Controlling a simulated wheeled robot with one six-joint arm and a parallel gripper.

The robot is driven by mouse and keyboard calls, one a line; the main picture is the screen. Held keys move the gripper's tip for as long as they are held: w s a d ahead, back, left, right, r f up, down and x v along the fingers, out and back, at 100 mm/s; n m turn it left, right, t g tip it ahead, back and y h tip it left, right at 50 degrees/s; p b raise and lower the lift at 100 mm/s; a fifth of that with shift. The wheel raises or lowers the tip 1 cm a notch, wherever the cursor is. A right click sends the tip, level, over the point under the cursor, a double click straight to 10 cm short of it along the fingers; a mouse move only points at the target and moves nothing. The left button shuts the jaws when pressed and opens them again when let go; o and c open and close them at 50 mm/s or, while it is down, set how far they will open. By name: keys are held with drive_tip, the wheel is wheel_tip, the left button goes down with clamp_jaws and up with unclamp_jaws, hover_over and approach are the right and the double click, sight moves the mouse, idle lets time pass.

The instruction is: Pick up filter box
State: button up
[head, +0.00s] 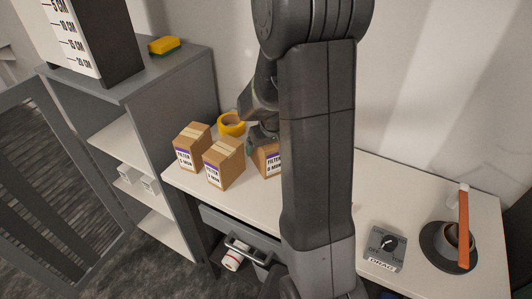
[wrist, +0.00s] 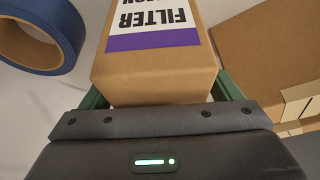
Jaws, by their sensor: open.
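Three brown cardboard filter boxes with white and purple labels stand on the white bench in the head view: a left one (head: 190,150), a middle one (head: 224,164) and a right one (head: 267,161), partly hidden by my arm. My gripper (head: 257,137) is at the right box, its tips mostly hidden there. In the wrist view a filter box (wrist: 160,73) lies between the green fingers of my open gripper (wrist: 162,92), its label upside down. I cannot tell whether the fingers touch it.
Another cardboard box (wrist: 265,55) is close on the right in the wrist view, and a blue tape roll (wrist: 40,62) on the left. A yellow tape roll (head: 231,123) lies behind the boxes.

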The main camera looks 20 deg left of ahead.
idle(0.3)
drive_tip(key=c, duration=1.2)
drive_tip(key=shift+r, duration=0.1)
